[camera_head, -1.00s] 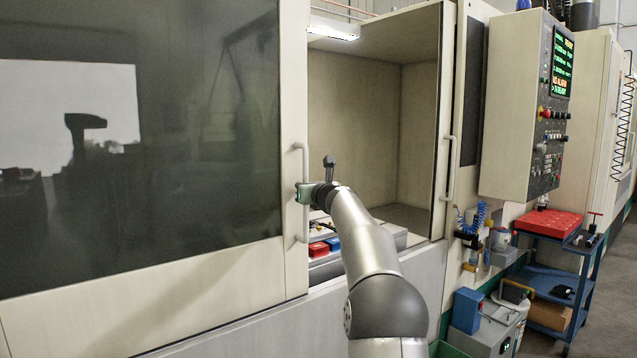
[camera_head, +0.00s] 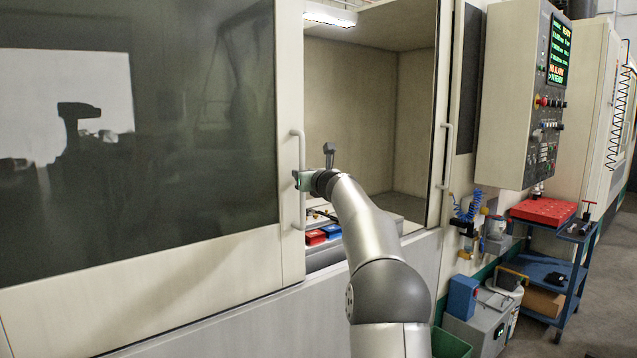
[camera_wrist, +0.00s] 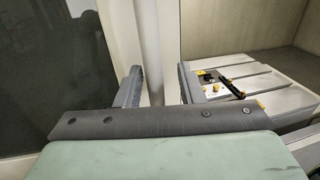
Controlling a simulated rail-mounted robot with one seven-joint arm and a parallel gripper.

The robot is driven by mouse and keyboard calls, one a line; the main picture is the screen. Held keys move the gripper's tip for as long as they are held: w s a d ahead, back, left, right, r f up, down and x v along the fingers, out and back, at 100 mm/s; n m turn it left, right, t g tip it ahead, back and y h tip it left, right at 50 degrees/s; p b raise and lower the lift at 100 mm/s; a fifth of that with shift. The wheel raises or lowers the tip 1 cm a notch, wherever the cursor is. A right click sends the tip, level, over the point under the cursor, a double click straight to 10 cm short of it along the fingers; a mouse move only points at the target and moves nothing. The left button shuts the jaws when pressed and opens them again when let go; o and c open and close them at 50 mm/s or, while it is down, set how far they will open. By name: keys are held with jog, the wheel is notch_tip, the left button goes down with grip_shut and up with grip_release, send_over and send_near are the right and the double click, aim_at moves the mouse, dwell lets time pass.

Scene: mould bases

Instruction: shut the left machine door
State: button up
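The left machine door (camera_head: 130,255) is a cream panel with a large dark window, seen in the head view on the left. It stands open, with a wide gap between its right edge and the right-hand frame. Its upright bar handle (camera_head: 298,150) is near that edge. My gripper (camera_head: 303,181) is at the handle, about mid-height. In the wrist view the handle (camera_wrist: 148,40) passes between the two fingers of my gripper (camera_wrist: 160,85). The fingers are apart, with a visible gap between the bar and the right finger. Contact on the left side is unclear.
The machine interior (camera_head: 360,110) shows through the gap, with red and blue blocks (camera_head: 322,234) low inside. A second handle (camera_head: 446,155) is on the right. Further right are a control panel (camera_head: 520,95), a blue cart (camera_head: 560,270) with a red tray, and grey boxes (camera_head: 485,325).

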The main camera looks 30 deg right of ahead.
jog(key=s+a+b, duration=0.1)
jog(key=s+b, duration=0.3)
jog(key=s, duration=1.2)
jog(key=shift+s+a+b, duration=0.15)
jog(key=shift+s+b, duration=0.1)
jog(key=shift+b, duration=0.15)
jog(key=s+a+f+n+g+y+p, duration=0.25)
jog(key=a+f+n, duration=0.3)
jog(key=a, duration=0.35)
jog(key=s+a+f+n+g+y+p, duration=0.1)
jog(key=s+a+f+n+g+p, duration=0.25)
jog(key=a+n, duration=0.45)
jog(key=s+a+f+n+g+y+p, duration=0.2)
jog(key=s+a+f+n+g, duration=0.15)
jog(key=a+f+n, duration=0.45)
jog(key=s+a+f+n+g+h+p, duration=0.1)
jog(key=s+a+f+n+g+p, duration=0.1)
jog(key=s+n, duration=0.3)
jog(key=s+a+f+n+g+h+p, duration=0.1)
jog(key=s+a+f+n+g+p, duration=0.1)
jog(key=s, duration=0.9)
jog(key=s+a+f+n+g+h+p, duration=0.2)
jog(key=s+f+n+g, duration=0.2)
jog(key=s+n, duration=0.4)
jog(key=shift+s+f+n, duration=0.35)
jog(key=shift+s+f, duration=0.15)
jog(key=shift+s, duration=0.05)
